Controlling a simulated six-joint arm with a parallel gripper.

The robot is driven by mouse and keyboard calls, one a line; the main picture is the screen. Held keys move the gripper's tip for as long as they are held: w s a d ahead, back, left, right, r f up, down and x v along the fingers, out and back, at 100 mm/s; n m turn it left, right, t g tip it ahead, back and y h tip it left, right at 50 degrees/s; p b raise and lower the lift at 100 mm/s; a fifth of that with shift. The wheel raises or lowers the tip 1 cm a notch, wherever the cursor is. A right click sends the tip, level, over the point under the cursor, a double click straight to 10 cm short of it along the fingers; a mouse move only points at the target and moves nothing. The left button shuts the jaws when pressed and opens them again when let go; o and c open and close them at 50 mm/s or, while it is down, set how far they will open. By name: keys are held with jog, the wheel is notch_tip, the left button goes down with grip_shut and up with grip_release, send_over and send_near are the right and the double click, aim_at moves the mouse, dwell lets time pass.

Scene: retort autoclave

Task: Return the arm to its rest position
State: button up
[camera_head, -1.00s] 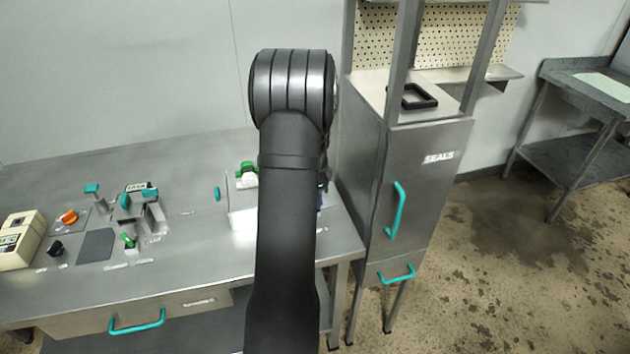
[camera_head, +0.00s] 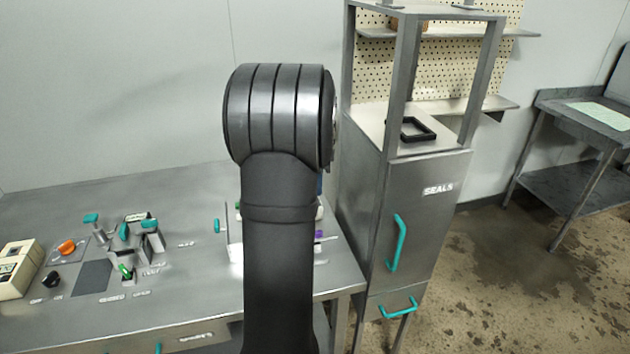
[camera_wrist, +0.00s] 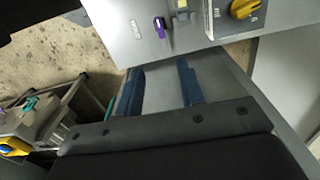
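My arm (camera_head: 280,230) rises through the middle of the head view and hides part of the steel bench behind it. My gripper is hidden behind the arm in the head view. In the wrist view my gripper (camera_wrist: 160,88) shows two blue fingers set well apart, with nothing visible between them. The fingers point toward a grey surface with a purple-handled part (camera_wrist: 160,27) and a yellow knob (camera_wrist: 244,8).
The steel bench (camera_head: 190,290) at left carries teal, orange and green controls. A steel cabinet labelled SEALS (camera_head: 425,220) with teal handles stands right of my arm, a black square frame (camera_head: 417,130) on it. A grey side table (camera_head: 585,120) stands far right.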

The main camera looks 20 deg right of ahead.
jog(key=shift+f, duration=0.15)
notch_tip(320, 180, down, 17)
jog(key=shift+f, duration=0.1)
dwell(0.6)
dwell(0.3)
